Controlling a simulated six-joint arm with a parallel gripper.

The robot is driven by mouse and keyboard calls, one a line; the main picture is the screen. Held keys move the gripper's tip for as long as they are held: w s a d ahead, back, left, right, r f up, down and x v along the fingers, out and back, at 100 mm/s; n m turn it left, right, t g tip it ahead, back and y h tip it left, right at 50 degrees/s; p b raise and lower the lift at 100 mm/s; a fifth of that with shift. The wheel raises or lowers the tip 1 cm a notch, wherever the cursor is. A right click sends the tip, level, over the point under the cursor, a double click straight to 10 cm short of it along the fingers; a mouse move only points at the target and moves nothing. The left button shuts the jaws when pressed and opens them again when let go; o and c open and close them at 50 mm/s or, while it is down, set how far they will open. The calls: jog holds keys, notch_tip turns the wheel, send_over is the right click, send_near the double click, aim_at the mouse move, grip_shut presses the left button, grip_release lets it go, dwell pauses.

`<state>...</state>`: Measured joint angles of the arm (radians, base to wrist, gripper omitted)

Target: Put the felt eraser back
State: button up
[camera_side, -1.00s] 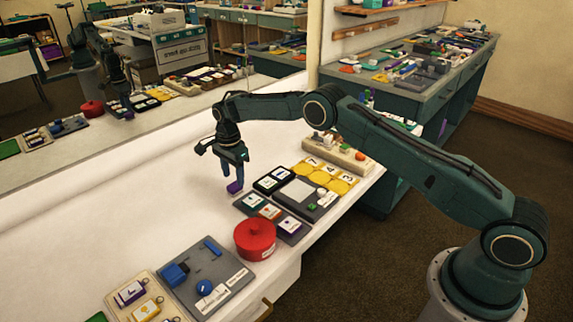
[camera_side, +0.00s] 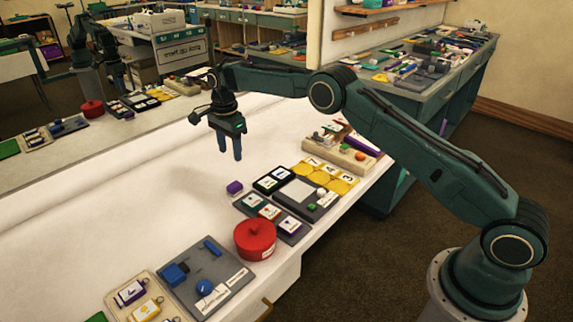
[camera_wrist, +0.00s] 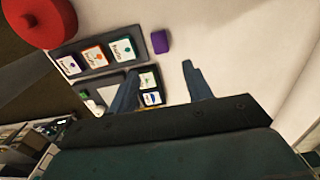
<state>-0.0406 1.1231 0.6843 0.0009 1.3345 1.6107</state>
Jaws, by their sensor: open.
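In the wrist view the purple block (camera_wrist: 160,41) lies on bare white surface, apart from the card tiles. My gripper (camera_side: 230,155) is open and empty, raised above the table near the block. In the wrist view its fingers (camera_wrist: 160,68) are spread with nothing between them. The grey board carries a light square panel (camera_side: 299,190) and a small green piece (camera_side: 312,206).
A red lidded pot (camera_side: 255,240) stands in front of the card tiles (camera_side: 270,211). A grey board with blue parts (camera_side: 208,281) lies nearer the camera. Yellow number tiles (camera_side: 325,172) and a wooden block rack (camera_side: 340,153) lie beyond. The table's left side is clear up to the mirror.

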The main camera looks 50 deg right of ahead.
dwell(0.3)
jog(key=s+d+r+n+t, duration=0.1)
jog(key=s+r+n, duration=0.2)
jog(key=s+r, duration=0.5)
jog(key=s+r+n+t, duration=0.1)
jog(key=s+r+n, duration=0.35)
jog(key=r, duration=0.75)
jog(key=s+r+n+t, duration=0.1)
jog(key=s+r+n, duration=0.3)
jog(key=s, duration=0.9)
jog(key=s+f+n+t, duration=0.1)
jog(key=s+f+n, duration=0.1)
jog(key=s, duration=0.9)
jog(key=s+d+f+n+t, duration=0.1)
jog(key=s+n, duration=0.3)
jog(key=s, duration=0.7)
jog(key=shift+d+f+t, duration=0.3)
jog(key=shift+f, duration=0.35)
jog(key=shift+n, duration=0.25)
